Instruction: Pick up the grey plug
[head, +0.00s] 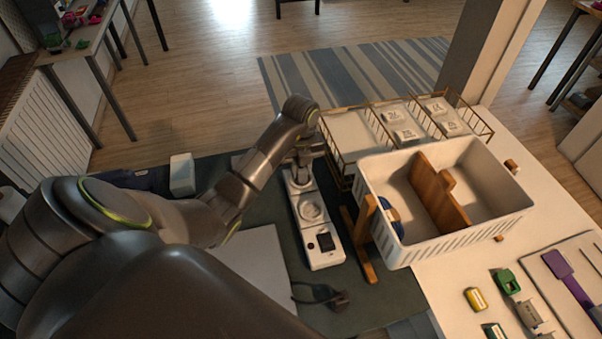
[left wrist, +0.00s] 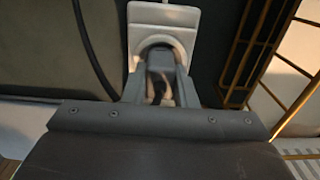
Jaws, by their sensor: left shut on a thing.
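The white power strip (head: 320,250) lies on the dark mat, with round sockets and a dark switch at its near end. My left gripper (head: 300,177) is over the strip's far end, pointing down. In the left wrist view the gripper (left wrist: 160,98) is shut on the grey plug (left wrist: 159,85), which shows only in part between the fingers, at the strip's end socket (left wrist: 162,17). Whether the plug is seated or lifted clear cannot be told. A dark plug with a cord (head: 335,298) lies loose on the mat near the strip. My right gripper is out of view.
A white divided bin (head: 440,245) stands right of the strip, with a wooden stand (head: 365,262) between them. A wire basket (head: 340,155) stands behind. A dark cord (left wrist: 88,50) runs left of the gripper in the left wrist view. Small coloured parts lie at lower right.

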